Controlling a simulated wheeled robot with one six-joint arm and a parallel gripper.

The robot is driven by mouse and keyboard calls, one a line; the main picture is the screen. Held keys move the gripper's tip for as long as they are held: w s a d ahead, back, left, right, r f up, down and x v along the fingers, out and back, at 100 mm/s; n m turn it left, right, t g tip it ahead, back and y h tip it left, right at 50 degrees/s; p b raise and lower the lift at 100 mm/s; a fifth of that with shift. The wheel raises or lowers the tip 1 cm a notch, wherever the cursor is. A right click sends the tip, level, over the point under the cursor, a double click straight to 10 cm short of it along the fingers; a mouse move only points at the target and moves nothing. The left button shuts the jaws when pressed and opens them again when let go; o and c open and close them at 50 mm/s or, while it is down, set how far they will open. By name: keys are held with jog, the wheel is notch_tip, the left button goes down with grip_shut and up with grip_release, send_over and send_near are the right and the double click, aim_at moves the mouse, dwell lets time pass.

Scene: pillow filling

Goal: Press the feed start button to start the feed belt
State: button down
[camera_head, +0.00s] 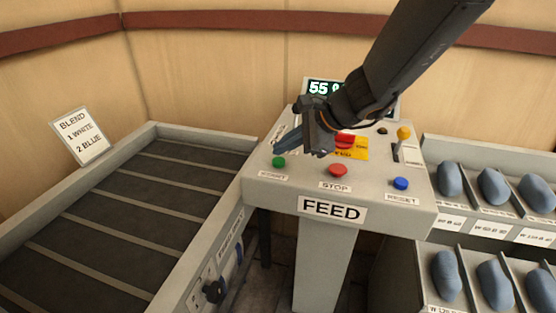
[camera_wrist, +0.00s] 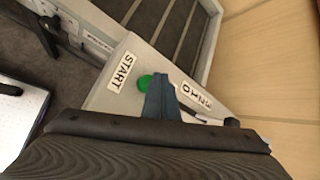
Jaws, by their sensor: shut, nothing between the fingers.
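The feed console (camera_head: 255,190) has a FEED label on its front. The green start button (camera_head: 278,162) sits at the left of its sloped top, above a START label. My gripper (camera_head: 279,148) is shut and empty, just above and behind the green button in the head view. In the wrist view the shut fingers (camera_wrist: 158,80) partly cover the green button (camera_wrist: 144,83), with the START label (camera_wrist: 122,71) beside it. I cannot tell whether the fingertips touch the button. The feed belt (camera_head: 140,210) is a dark, slatted, empty surface at the left.
A red stop button (camera_head: 338,170) and a blue reset button (camera_head: 401,183) share the console. Racks of blue rolls (camera_head: 493,187) stand at the right.

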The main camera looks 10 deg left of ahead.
aim_at(283, 162)
jog(key=shift+f, duration=0.2)
dwell(0.6)
jog(key=shift+f+b, duration=0.25)
jog(key=shift+b, duration=0.35)
jog(key=shift+f+b, duration=0.5)
jog(key=shift+b, duration=0.05)
dwell(0.6)
jog(key=shift+r, duration=0.1)
jog(key=shift+r+p, duration=0.75)
jog(key=shift+r, duration=0.1)
jog(key=shift+r+p, duration=2.1)
jog(key=shift+r, duration=0.4)
